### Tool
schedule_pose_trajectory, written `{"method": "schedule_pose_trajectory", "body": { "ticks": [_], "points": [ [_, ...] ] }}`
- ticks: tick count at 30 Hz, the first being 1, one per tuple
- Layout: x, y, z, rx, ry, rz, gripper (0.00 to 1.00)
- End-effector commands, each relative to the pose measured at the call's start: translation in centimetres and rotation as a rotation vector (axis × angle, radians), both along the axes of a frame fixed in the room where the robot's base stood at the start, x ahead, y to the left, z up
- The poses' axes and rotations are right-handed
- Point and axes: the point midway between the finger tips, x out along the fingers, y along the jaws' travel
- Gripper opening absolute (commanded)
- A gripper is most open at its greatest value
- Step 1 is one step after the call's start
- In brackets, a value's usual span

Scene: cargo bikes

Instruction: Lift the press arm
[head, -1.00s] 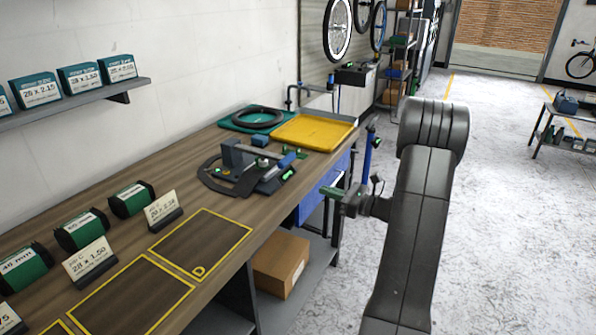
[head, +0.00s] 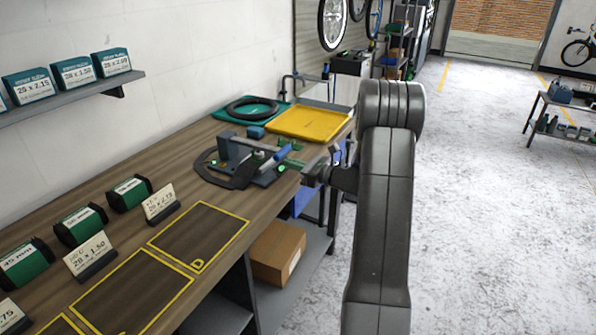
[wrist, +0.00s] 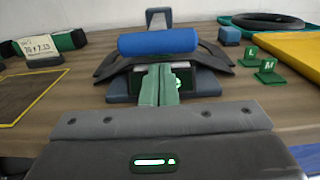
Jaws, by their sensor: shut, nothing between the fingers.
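In the wrist view the blue handle (wrist: 158,41) lies crosswise just beyond my fingertips. My gripper (wrist: 160,82) has green fingers that are shut together with nothing between them. In the head view my gripper (head: 303,166) is at the bench's right edge, just right of the handle. I cannot tell whether the fingertips touch the press; its lower front is partly hidden by them.
Yellow-outlined bays (head: 200,237) lie in front. Open floor (head: 470,230) is at right.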

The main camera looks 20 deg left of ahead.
Motion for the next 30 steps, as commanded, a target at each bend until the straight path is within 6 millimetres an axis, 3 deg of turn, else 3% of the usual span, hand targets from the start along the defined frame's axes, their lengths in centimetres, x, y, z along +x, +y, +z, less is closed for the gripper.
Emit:
{"method": "schedule_pose_trajectory", "body": {
  "ticks": [17, 23, 30],
  "points": [
    [0.0, 0.0, 0.8, -0.011, 0.001, 0.000, 0.00],
    [0.0, -0.1, 2.7, -0.064, 0.003, 0.000, 0.00],
    [0.0, 0.1, 6.5, -0.196, 0.011, 0.001, 0.00]
  ]
}}
